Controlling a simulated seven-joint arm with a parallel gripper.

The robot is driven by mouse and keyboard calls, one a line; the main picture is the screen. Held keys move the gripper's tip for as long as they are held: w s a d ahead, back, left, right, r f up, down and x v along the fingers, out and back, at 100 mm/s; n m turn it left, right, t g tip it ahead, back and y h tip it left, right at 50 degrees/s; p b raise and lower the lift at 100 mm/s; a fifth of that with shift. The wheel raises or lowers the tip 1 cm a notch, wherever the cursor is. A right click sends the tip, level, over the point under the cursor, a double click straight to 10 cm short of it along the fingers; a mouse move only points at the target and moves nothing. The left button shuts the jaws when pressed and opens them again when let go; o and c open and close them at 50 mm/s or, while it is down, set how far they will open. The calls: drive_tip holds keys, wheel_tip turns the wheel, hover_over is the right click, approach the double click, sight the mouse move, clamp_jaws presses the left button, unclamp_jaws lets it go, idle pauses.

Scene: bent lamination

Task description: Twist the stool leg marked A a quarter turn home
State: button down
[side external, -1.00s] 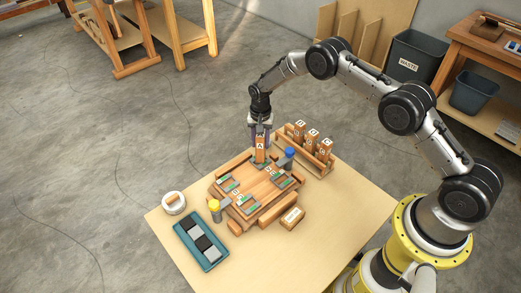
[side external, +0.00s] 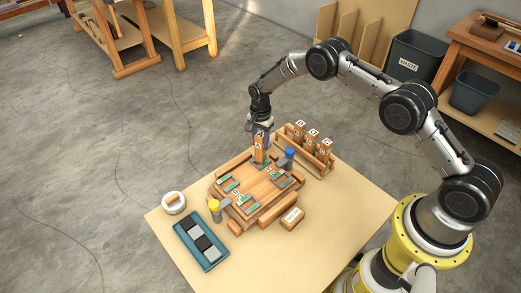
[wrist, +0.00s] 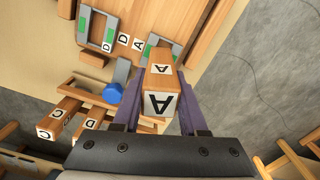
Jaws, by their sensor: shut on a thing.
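The stool leg marked A (side external: 259,154) stands upright at the far corner of the wooden seat (side external: 250,196). Its lower end is at a corner socket, and I cannot tell how deep it sits. My gripper (side external: 261,137) is above that corner, shut on the leg's upper part. In the wrist view, the leg's end face with a black A (wrist: 159,104) sits between the two purple fingers of my gripper (wrist: 159,108). A second A shows on its side. The seat bears letter marks and grey-and-green socket pieces (wrist: 101,28).
A blue-topped clamp (side external: 289,157) stands close right of the leg. Behind it, a wooden rack (side external: 318,166) holds three lettered legs.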

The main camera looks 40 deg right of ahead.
drive_tip(key=m, duration=0.3)
drive_tip(key=shift+m, duration=0.3)
drive_tip(key=shift+c, duration=1.8)
unclamp_jaws()
drive_tip(key=shift+o, duration=0.3)
drive_tip(key=o, duration=0.3)
drive_tip(key=shift+r, duration=3.55)
